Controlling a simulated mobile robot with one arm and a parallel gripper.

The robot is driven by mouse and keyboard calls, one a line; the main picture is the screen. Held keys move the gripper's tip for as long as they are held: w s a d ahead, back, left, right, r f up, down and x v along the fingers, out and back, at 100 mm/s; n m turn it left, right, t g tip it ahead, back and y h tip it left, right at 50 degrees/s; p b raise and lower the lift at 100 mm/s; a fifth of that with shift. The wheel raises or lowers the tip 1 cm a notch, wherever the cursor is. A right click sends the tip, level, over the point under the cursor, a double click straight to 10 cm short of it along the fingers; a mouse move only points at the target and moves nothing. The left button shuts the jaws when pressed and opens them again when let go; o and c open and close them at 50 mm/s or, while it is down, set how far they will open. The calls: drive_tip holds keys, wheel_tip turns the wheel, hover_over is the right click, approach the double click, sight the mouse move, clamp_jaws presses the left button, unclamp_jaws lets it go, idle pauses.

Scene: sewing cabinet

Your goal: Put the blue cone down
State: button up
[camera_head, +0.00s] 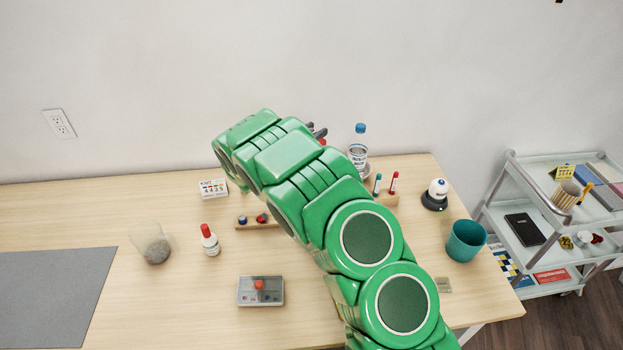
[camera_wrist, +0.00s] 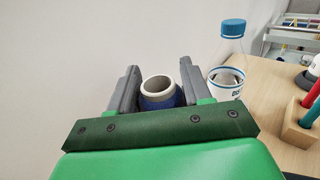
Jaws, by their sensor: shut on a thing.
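My gripper (camera_wrist: 158,86) has its two grey fingers on either side of the blue cone (camera_wrist: 163,101) in the wrist view. The cone is a dark blue thread cone with a pale, open rim facing the camera. Its lower part is hidden behind the gripper's body, so I cannot tell whether it touches the table. In the head view my green arm covers the cone. Only a bit of the grey gripper (camera_head: 318,132) shows past the arm, near the back of the table.
A clear bottle with a blue cap (camera_head: 359,141) stands close to the gripper's right. Beyond it are a wooden marker holder (camera_head: 387,199), a teal cup (camera_head: 466,241) and a cart (camera_head: 512,215). A red-capped bottle (camera_head: 210,241) and glass (camera_head: 154,245) stand left. The table's left back (camera_head: 90,205) is clear.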

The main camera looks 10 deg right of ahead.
drive_tip(key=shift+w+d+f, duration=0.15)
drive_tip(key=shift+f, duration=4.9)
drive_tip(key=o, duration=1.4)
drive_tip(key=v, duration=1.2)
drive_tip(key=shift+r, duration=0.1)
drive_tip(key=shift+r, duration=0.1)
